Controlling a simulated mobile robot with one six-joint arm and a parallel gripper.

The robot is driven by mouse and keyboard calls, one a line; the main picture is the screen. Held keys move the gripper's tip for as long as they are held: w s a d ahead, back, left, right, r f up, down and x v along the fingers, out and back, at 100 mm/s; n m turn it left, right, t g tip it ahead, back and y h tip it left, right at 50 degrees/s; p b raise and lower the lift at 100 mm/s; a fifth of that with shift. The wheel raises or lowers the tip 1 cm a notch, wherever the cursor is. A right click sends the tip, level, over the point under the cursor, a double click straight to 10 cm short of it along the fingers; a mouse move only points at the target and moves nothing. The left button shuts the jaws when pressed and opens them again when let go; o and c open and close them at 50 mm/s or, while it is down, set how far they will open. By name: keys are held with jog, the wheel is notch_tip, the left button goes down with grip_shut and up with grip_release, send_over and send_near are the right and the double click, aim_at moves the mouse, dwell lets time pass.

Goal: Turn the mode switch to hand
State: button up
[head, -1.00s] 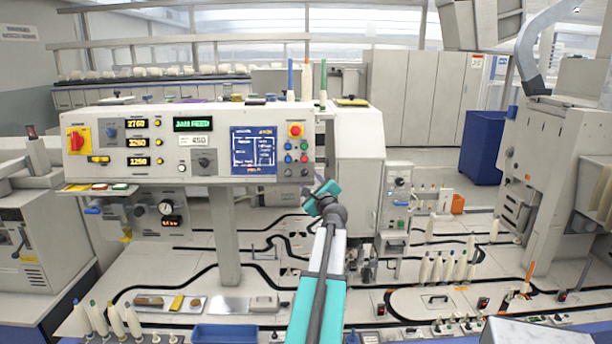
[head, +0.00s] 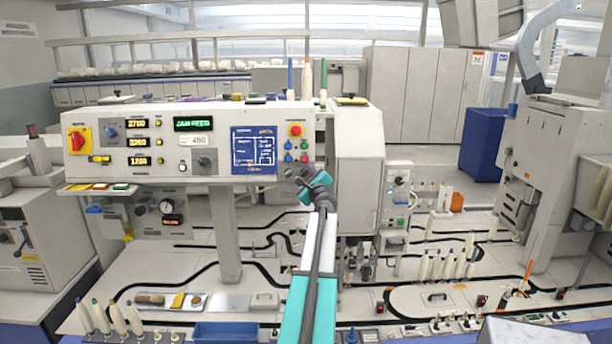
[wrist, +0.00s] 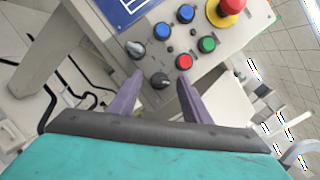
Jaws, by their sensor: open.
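The grey control panel (head: 215,112) stands at left centre in the head view. In the wrist view its lower corner carries two dark rotary knobs, an upper left one (wrist: 136,50) and a lower one (wrist: 160,80). I cannot read any label that tells which is the mode switch. My gripper (head: 303,180) is at the panel's lower right corner in the head view, partly covering that area. In the wrist view my gripper (wrist: 160,77) is open, with its purple fingers either side of the lower knob. I cannot tell whether they touch it.
Blue (wrist: 186,13), green (wrist: 207,45) and red (wrist: 184,62) buttons and a red mushroom button (wrist: 229,7) sit close by on the panel. A grey cabinet (head: 358,175) stands just right of my gripper. Bobbins (head: 449,263) stand on the lower deck.

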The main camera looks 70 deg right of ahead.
jog(key=shift+c, duration=0.5)
jog(key=c, duration=0.9)
jog(key=shift+c, duration=0.2)
